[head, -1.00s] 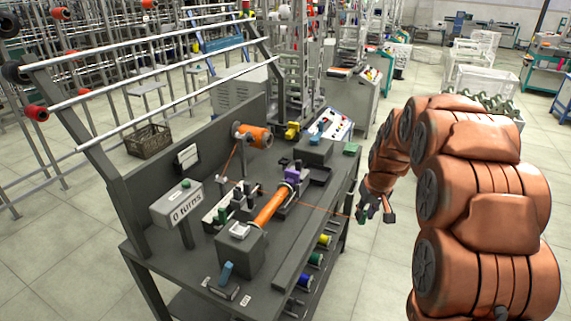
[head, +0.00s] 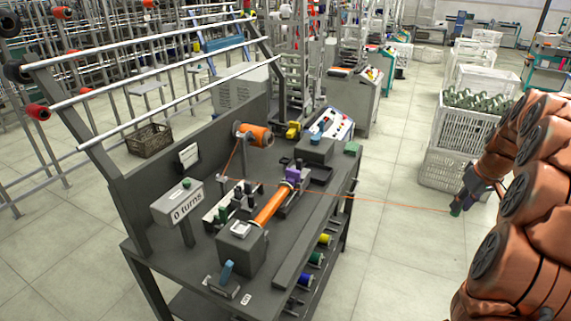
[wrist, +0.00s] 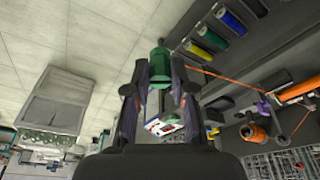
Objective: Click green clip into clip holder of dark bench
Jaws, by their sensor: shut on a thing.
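My gripper (head: 463,202) is at the right in the head view, out over the floor and well away from the dark bench (head: 318,232). It is shut on the green clip (wrist: 156,62), which sits between its fingertips in the wrist view. The clip shows small and dark green in the head view (head: 456,211). An orange thread (head: 390,199) runs from the clip back to the bench, near a purple part (head: 293,174) beside an orange bobbin (head: 270,205). I cannot tell which part of the bench is the clip holder.
White crates (head: 455,140) with green items stand just behind my gripper. A grey box with a blue lever (head: 227,271) is at the bench's front. Coloured spools (head: 316,258) hang under the bench edge. The floor between is clear.

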